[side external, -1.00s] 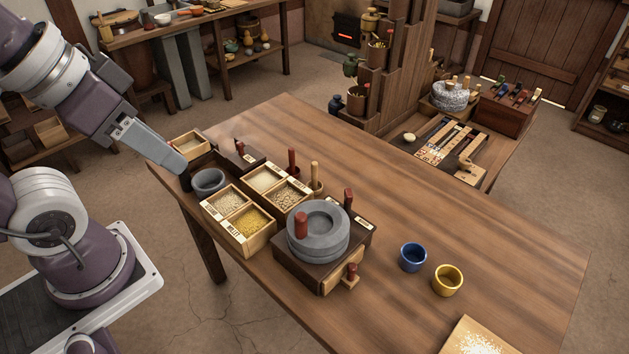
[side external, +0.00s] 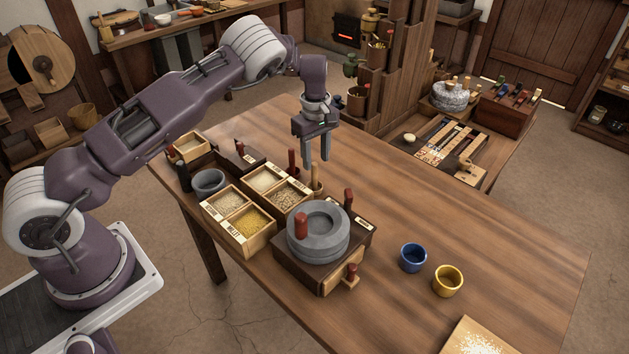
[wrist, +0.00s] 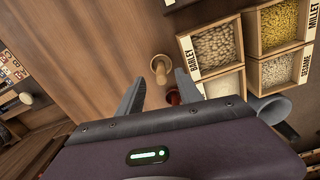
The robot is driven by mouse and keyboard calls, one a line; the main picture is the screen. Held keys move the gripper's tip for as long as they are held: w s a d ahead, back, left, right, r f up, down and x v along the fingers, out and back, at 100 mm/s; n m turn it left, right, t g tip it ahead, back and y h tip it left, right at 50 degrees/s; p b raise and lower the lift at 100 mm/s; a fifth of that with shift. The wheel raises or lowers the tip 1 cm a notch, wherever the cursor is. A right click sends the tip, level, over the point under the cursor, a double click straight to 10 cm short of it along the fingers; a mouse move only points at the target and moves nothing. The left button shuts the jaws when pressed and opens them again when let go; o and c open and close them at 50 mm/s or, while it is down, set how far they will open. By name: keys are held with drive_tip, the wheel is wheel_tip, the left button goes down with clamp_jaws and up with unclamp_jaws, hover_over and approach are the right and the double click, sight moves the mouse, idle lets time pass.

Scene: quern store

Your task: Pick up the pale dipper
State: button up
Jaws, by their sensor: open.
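The pale dipper (side external: 316,177) stands upright in a small brown holder, beside a red-handled dipper (side external: 292,163). In the wrist view the round top of the pale dipper (wrist: 159,64) shows just beyond the fingertips, between their lines. My gripper (side external: 317,164) is open and empty, pointing down close to the pale dipper's top in the side view. In the wrist view my gripper (wrist: 160,77) has its fingers spread, with the red handle (wrist: 172,97) partly hidden behind its body. I see no contact with the pale dipper.
Grain boxes (side external: 238,218) stand left of the dippers. A stone quern (side external: 318,232) with red handles is in front. Blue (side external: 413,257) and yellow (side external: 447,280) cups stand to the right. A stepped wooden column rises behind. The table right of the dippers is clear.

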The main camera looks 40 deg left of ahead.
sight(315, 190)
drive_tip(key=f, duration=0.7)
drive_tip(key=shift+a+f, duration=0.25)
drive_tip(key=shift+f, duration=0.05)
clamp_jaws()
